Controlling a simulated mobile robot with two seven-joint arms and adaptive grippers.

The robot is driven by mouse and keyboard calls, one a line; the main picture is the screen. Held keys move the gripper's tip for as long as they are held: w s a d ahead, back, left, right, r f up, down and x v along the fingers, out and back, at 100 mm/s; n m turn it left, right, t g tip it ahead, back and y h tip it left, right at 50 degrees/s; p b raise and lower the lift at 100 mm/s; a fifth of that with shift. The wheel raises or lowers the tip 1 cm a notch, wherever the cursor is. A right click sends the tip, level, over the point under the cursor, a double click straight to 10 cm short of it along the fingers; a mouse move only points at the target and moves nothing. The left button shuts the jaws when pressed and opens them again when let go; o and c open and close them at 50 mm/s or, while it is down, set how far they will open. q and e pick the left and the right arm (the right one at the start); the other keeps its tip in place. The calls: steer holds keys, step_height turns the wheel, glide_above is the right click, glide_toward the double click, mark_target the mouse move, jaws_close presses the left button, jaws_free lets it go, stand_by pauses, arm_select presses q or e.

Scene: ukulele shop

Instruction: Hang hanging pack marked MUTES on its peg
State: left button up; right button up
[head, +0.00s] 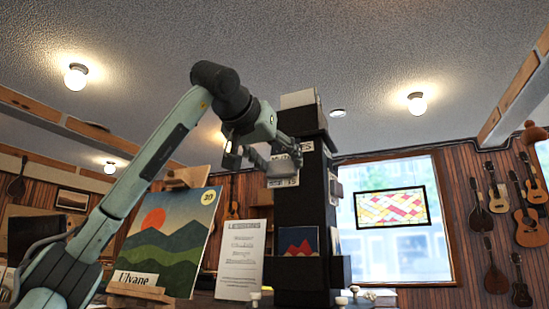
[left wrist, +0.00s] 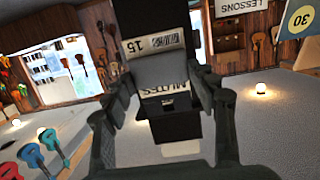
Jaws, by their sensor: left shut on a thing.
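The hanging pack marked MUTES (head: 283,182) is at the front of a dark display column (head: 300,222). The end of its lettering and a white "15" strip show in the head view. In the left wrist view the pack (left wrist: 172,87) appears upside down, with MUTES readable and the "15" barcode strip at its other end. My left gripper (head: 262,155) is shut on the pack, one finger on each side of it in the left wrist view (left wrist: 165,92). The peg is not clearly visible, and I cannot tell whether the pack touches it. My right gripper is out of view.
An Ulvane picture board (head: 165,240) stands left of the column, below my left arm. A LESSONS sheet (head: 241,258) stands between them. A small red and blue picture card (head: 298,241) is low on the column. Instruments hang on the right wall.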

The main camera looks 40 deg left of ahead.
arm_select(q)
steer(key=shift+x, duration=1.3)
steer(key=shift+r+x, duration=0.15)
steer(key=shift+x, duration=0.55)
steer(key=shift+r+x, duration=0.15)
steer(key=shift+x, duration=0.55)
steer(key=shift+w+f+p, duration=0.2)
steer(key=shift+w+p, duration=0.2)
steer(key=shift+p, duration=0.05)
steer(key=shift+w+a, duration=0.1)
steer(key=shift+f, duration=0.2)
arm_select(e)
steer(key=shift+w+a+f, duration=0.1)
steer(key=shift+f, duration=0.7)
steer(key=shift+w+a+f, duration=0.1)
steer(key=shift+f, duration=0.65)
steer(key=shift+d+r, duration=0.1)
arm_select(q)
steer(key=o, duration=0.9)
steer(key=shift+o, duration=0.8)
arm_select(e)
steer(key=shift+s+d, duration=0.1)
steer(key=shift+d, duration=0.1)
